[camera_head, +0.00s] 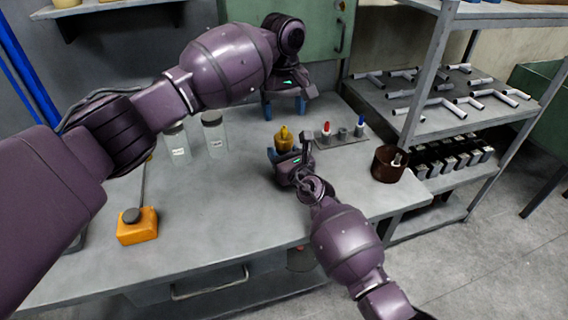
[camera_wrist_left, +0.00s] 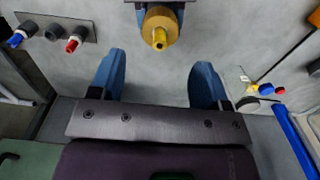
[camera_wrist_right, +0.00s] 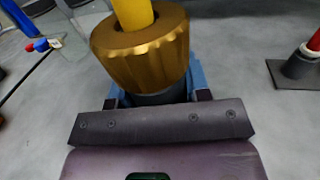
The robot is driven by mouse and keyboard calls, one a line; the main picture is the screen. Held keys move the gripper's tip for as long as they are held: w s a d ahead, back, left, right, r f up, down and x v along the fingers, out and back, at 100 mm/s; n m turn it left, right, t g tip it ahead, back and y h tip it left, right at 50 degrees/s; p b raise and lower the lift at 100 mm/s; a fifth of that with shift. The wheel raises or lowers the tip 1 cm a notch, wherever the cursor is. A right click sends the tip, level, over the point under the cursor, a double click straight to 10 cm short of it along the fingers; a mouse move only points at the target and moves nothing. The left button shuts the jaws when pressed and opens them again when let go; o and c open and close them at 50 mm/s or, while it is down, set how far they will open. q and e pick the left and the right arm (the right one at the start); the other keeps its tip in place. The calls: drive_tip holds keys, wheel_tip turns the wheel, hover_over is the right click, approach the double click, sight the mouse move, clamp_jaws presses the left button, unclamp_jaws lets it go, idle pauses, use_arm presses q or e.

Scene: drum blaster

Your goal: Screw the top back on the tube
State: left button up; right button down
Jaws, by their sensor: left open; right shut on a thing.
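A gold ribbed top (camera_head: 284,145) with a yellow nozzle stands upright in my right gripper (camera_head: 290,156). In the right wrist view the top (camera_wrist_right: 145,52) sits on a dark grey tube body (camera_wrist_right: 160,97), which is between the blue fingers; whether the threads are engaged cannot be told. My left gripper (camera_head: 284,106) is open and empty, higher up and behind the top. In the left wrist view the top (camera_wrist_left: 160,28) lies beyond the gap between the open fingers (camera_wrist_left: 157,82), apart from them.
A grey plate (camera_head: 342,140) with a red-tipped, a grey and a blue-tipped piece stands to the right. A brown pot (camera_head: 388,164) is near the table's right edge. Clear jars (camera_head: 215,137) and an orange container (camera_head: 137,227) stand left. The table's front middle is clear.

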sight(283, 127)
use_arm(q)
drive_tip(key=shift+f, duration=0.1)
drive_tip(key=shift+f, duration=3.95)
drive_tip(key=c, duration=0.9)
drive_tip(key=shift+m, duration=1.7)
drive_tip(key=shift+c, duration=0.2)
drive_tip(key=o, duration=1)
drive_tip(key=shift+r, duration=0.1)
